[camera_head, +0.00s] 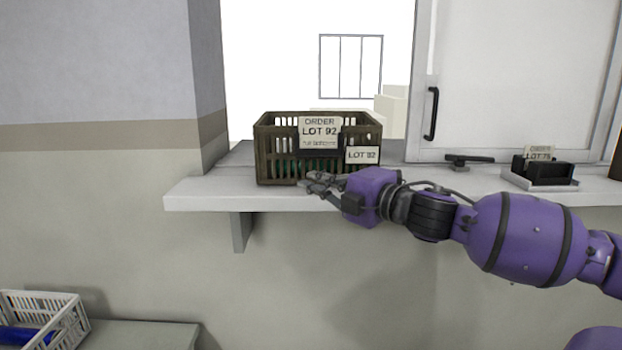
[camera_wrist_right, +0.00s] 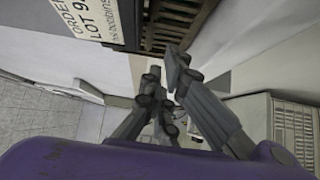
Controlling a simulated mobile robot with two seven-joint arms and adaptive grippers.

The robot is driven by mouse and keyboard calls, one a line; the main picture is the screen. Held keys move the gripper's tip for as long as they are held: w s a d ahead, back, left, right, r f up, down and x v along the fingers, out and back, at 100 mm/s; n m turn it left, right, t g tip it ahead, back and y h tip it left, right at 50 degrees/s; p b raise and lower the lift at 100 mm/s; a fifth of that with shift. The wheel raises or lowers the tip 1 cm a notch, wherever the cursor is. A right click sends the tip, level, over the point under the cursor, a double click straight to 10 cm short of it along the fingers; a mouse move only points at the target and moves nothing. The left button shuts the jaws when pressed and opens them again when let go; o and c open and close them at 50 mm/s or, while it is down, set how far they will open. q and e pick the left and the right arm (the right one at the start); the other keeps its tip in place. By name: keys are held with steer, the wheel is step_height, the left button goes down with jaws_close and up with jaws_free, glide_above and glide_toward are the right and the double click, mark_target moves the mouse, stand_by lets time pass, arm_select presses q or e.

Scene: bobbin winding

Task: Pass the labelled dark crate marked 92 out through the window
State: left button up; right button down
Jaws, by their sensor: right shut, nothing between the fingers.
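The dark slatted crate (camera_head: 265,150) stands upright on the window ledge (camera_head: 200,196), in front of the opening. Its front carries a large label reading ORDER LOT 92 and a smaller LOT 92 label. Something green shows through its slats. My right gripper (camera_head: 310,184) is shut and empty at the crate's lower front, above the ledge's front edge. In the right wrist view the crate (camera_wrist_right: 178,22) is at the top, close beyond the fingertips (camera_wrist_right: 165,90); I cannot tell whether they touch it. My left gripper is out of view.
The window opening (camera_head: 270,60) is clear behind the crate's left part. A sliding pane with a black handle (camera_head: 431,113) is at right. A labelled black holder (camera_head: 541,172) and a dark latch-like piece (camera_head: 468,160) are on the ledge. A white basket (camera_head: 70,322) is lower left.

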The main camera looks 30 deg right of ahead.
steer(key=w, duration=0.1)
steer(key=w+d, duration=0.1)
steer(key=w+d+b, duration=0.1)
steer(key=w, duration=0.1)
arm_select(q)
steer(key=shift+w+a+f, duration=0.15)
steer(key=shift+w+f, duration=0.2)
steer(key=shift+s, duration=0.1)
arm_select(e)
steer(key=shift+r, duration=0.1)
